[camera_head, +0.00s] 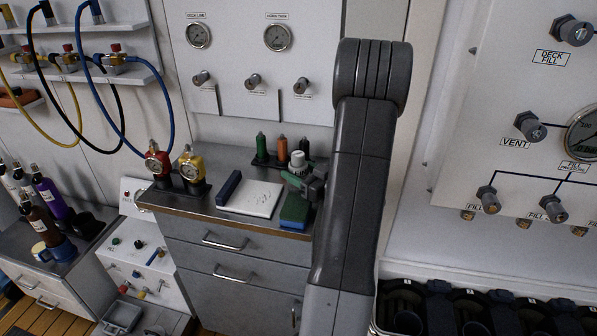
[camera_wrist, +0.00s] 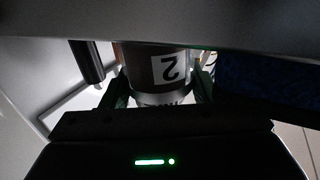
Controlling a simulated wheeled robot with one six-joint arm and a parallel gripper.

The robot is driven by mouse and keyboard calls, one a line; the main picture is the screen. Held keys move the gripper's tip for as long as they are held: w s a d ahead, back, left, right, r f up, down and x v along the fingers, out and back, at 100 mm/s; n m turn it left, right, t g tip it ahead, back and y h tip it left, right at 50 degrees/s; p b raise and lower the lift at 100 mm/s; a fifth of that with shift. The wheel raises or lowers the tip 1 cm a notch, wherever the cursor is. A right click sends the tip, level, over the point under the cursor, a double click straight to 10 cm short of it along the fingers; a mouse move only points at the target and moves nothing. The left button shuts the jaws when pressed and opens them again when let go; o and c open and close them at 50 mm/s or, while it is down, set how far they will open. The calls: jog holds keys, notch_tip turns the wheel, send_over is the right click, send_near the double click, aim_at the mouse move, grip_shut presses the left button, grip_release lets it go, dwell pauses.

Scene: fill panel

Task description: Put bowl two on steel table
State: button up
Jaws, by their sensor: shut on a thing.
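My gripper (camera_wrist: 163,88) is shut on a dark grey cylinder with a silver rim, bowl two (camera_wrist: 150,66). Its white label with a 2 appears upside down in the wrist view. The green fingers sit on both sides of it. In the head view my gripper (camera_head: 303,180) is over the right part of the steel table (camera_head: 230,160), partly hidden by my arm. A pale, labelled cylinder (camera_head: 298,161) shows at the fingers and seems to be the same bowl. I cannot tell whether its base touches the table.
A blue-and-green block (camera_head: 295,211) lies just in front of the gripper. A white pad (camera_head: 257,198) and a dark bar (camera_head: 228,188) lie to the left. Red (camera_head: 157,160) and yellow (camera_head: 192,165) gauge units stand at the left.

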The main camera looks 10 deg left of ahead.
jog(key=shift+f, duration=0.15)
jog(key=o, duration=0.6)
jog(key=shift+f, duration=0.1)
jog(key=o, duration=0.4)
